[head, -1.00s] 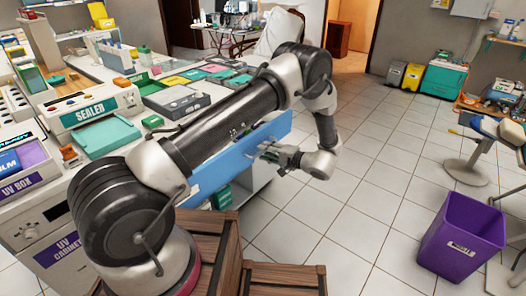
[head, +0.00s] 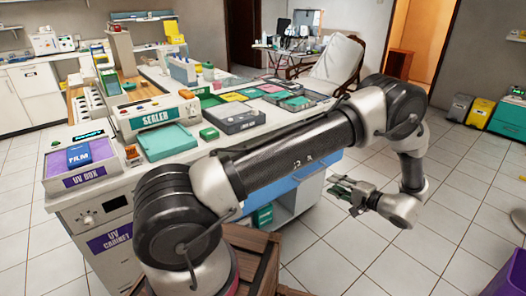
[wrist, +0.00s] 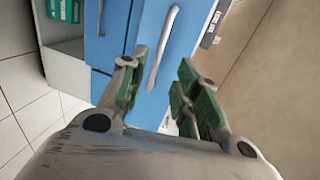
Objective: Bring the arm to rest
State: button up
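My arm reaches from the lower middle to the right in the head view, with its elbow raised and its forearm hanging down. My gripper (head: 350,191) is at the end, in front of the blue drawer fronts of the counter and over the tiled floor. In the wrist view my gripper (wrist: 158,95) shows two green-padded fingers spread apart with nothing between them. A blue cabinet front (wrist: 128,30) with a pale handle (wrist: 162,48) lies beyond the fingers. I cannot tell the exact distance, but no contact shows.
The counter (head: 92,193) carries a sealer (head: 155,118), a UV box (head: 78,160) and several coloured trays. Wooden crates (head: 255,250) stand by my arm's base. A purple bin (head: 508,280) is at the lower right edge. Tiled floor is open to the right.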

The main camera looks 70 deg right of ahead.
jog(key=w+a+f+m+g+y, duration=0.1)
jog(key=w+a+m+y, duration=0.15)
jog(key=a, duration=0.25)
jog(key=w+a+f+m+y, duration=0.1)
jog(key=w+a+y, duration=0.15)
jog(key=a, duration=0.25)
jog(key=w+a+r+n+g+y, duration=0.4)
jog(key=w+r+n+g, duration=0.15)
jog(key=w+r, duration=0.65)
jog(key=w+a+r+n+g+y, duration=0.35)
jog(key=w+r+n+g, duration=0.2)
jog(key=w+r, duration=0.65)
jog(key=w+a+r+n+t+h, duration=0.1)
jog(key=w+a+r+n, duration=0.3)
jog(key=a, duration=0.4)
jog(key=w+a+r+n+t+h, duration=0.1)
jog(key=w+a+r+n, duration=0.2)
jog(key=w+a+n, duration=0.4)
jog(key=w+a+r+n+t+h, duration=0.1)
jog(key=w+a+r+n, duration=0.3)
jog(key=a, duration=0.5)
jog(key=shift+w+a+r+n+h, duration=0.3)
jog(key=shift+w+n+h, duration=0.05)
jog(key=shift+w+n, duration=0.8)
